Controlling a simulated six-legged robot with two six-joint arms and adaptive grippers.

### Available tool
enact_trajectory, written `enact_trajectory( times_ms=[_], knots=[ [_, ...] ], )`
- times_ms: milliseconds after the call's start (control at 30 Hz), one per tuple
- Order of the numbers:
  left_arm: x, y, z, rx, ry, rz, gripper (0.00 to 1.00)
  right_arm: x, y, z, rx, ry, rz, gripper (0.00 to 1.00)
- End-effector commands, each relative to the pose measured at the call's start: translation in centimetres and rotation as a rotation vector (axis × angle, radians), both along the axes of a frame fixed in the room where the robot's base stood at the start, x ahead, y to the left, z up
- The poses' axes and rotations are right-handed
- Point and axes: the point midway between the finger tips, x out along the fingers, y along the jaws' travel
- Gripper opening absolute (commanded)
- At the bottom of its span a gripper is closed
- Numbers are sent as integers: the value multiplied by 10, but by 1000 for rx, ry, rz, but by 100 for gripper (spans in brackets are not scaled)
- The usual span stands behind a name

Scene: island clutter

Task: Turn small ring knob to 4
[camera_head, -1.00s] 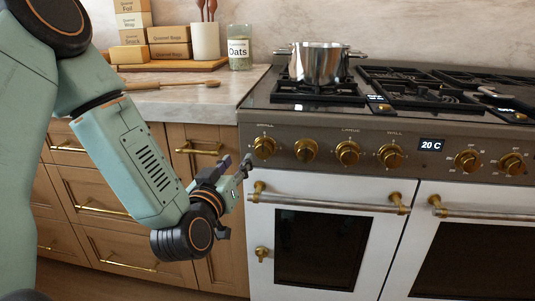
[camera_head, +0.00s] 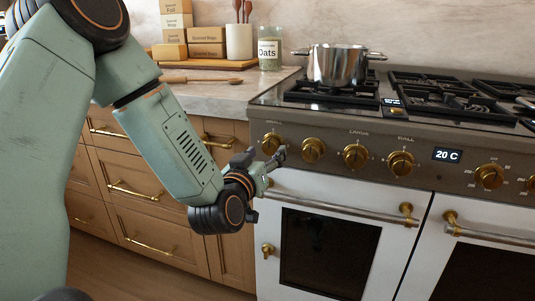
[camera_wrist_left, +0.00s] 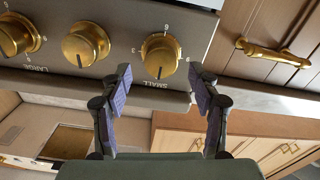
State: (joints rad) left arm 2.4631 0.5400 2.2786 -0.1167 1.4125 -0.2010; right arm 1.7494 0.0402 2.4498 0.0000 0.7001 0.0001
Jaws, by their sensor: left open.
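The small ring knob (camera_head: 271,143) is the leftmost brass knob on the stove's front panel. It also shows in the left wrist view (camera_wrist_left: 160,56), where the picture is upside down, with "SMALL" printed beside it and "6" and "3" readable around it. Its dark pointer line lies on the side towards the "SMALL" label. My left gripper (camera_head: 268,162) is just below and in front of this knob. In the left wrist view its open fingers (camera_wrist_left: 160,75) stand on either side of the knob's line, apart from it and empty. My right gripper is not in view.
More brass knobs (camera_head: 355,156) line the panel to the right, near a display (camera_head: 447,155) reading 20 C. An oven handle (camera_head: 345,209) runs below the panel. A steel pot (camera_head: 337,65) stands on the hob. Wooden drawers (camera_head: 150,205) are at the left.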

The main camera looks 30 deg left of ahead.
Motion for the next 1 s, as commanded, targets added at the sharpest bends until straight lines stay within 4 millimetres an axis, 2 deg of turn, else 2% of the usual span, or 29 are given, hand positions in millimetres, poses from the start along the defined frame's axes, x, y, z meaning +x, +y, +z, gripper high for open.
enact_trajectory(
  times_ms=[200,567,1000],
  knots=[
    [24,9,0,0,-2,-1,62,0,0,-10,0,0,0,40],
    [29,13,1,-2,-1,1,62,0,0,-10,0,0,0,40],
    [29,11,0,-1,0,2,25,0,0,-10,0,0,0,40]
  ],
)
